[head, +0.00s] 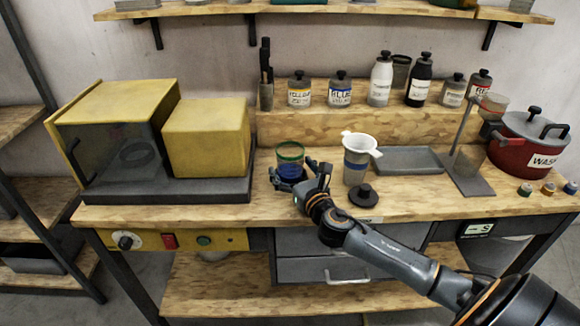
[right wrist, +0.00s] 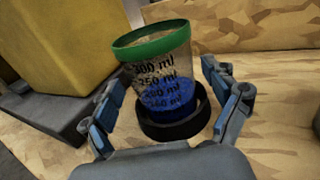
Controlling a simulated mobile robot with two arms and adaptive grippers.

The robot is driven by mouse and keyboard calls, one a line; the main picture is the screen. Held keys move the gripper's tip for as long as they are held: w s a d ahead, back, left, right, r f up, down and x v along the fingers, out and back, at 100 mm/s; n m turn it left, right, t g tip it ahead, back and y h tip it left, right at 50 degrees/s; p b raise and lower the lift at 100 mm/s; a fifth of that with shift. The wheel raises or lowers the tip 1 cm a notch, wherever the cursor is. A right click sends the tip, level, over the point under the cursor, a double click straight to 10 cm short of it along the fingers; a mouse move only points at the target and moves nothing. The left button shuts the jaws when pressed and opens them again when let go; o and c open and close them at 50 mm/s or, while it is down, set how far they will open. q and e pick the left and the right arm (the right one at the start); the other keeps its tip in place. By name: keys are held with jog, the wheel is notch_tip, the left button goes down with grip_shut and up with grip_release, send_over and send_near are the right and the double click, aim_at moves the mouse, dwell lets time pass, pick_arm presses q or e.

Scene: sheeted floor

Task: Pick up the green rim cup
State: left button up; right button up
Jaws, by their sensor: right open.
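The green rim cup (head: 290,158) is a clear measuring cup with blue contents, on the wooden workbench in the head view. It also shows in the right wrist view (right wrist: 160,72), where it looks tilted and has a dark round base or holder (right wrist: 174,124) at its bottom. My right gripper (head: 290,182) is open at the cup's lower part. In the right wrist view its two fingers (right wrist: 163,88) stand on either side of the cup, with gaps visible between fingers and cup. My left gripper is in neither view.
A yellow machine (head: 120,130) stands left of the cup. A blue-banded container with a white funnel (head: 356,165) and a black lid (head: 364,195) are to the right. A grey tray (head: 410,160) and a red pot (head: 525,145) lie further right. Labelled bottles (head: 340,88) line the raised shelf behind.

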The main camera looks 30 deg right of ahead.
jog(key=w, duration=0.2)
jog(key=w+d, duration=0.1)
jog(key=w, duration=0.2)
jog(key=shift+s, duration=0.15)
jog(key=shift+c, duration=0.7)
jog(key=c, duration=1.3)
jog(key=shift+c, duration=0.8)
